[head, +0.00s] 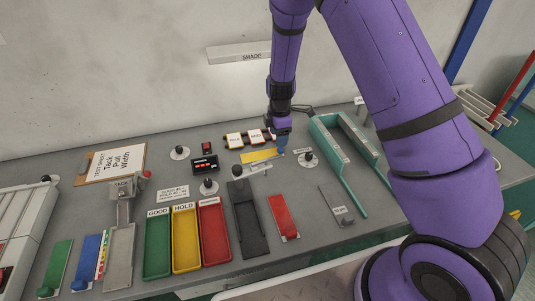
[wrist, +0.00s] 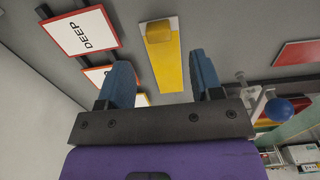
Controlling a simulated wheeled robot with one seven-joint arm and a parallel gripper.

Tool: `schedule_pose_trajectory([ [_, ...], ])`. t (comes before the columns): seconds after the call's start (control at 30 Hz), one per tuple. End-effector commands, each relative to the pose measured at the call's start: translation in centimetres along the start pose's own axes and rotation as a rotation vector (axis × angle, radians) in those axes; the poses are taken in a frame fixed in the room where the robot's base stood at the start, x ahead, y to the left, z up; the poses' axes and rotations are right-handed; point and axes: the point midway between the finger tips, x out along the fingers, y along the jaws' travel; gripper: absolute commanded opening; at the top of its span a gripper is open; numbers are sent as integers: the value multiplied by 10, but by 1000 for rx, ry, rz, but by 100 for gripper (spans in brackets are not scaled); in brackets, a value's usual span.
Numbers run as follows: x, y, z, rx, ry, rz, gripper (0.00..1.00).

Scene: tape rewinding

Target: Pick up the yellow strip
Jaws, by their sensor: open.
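The yellow strip (head: 259,155) lies flat on the grey bench, near the back middle. In the wrist view the yellow strip (wrist: 170,72) runs lengthwise between the fingers in the picture, with a raised yellow block (wrist: 158,32) at its far end. My gripper (head: 283,148) is low over the bench at the strip's right end in the head view. Its two blue fingers are spread apart, one on each side of the strip in the wrist view (wrist: 163,72), and hold nothing. The strip appears to lie beyond the fingertips; the exact height gap cannot be told.
A teal U-shaped frame (head: 319,133) stands right of my gripper. Bordered cards, one reading DEEP (wrist: 80,31), lie close by. A round-based knob (head: 309,158) is just right of the strip. Green (head: 158,270), yellow (head: 186,265) and red (head: 215,255) trays sit nearer the front.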

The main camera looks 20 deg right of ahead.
Motion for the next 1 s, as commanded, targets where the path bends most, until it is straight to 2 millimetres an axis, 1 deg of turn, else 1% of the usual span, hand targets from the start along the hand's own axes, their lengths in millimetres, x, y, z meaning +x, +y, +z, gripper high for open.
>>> schedule_pose_trajectory([
  [0.2, 31, -1, 4, 1, -2, -4, 60],
  [0.3, 42, -1, 3, 0, -1, -2, 60],
  [0.4, 47, 0, 3, 1, 0, -1, 60],
  [0.63, 47, 0, 3, 1, 0, 0, 60],
  [0.67, 47, 0, 3, 1, 0, 0, 53],
  [0.7, 47, 0, 3, 1, 0, 0, 44],
  [0.77, 47, 0, 3, 1, 0, 0, 30],
  [0.8, 47, 0, 3, 1, 0, 0, 20],
  [0.87, 47, 0, 3, 1, 0, 0, 7],
  [0.93, 47, 0, 3, 1, 0, 0, 6],
  [0.97, 47, 0, 3, 1, 0, 0, 2],
  [1.0, 47, 0, 3, 1, 0, 0, 2],
])
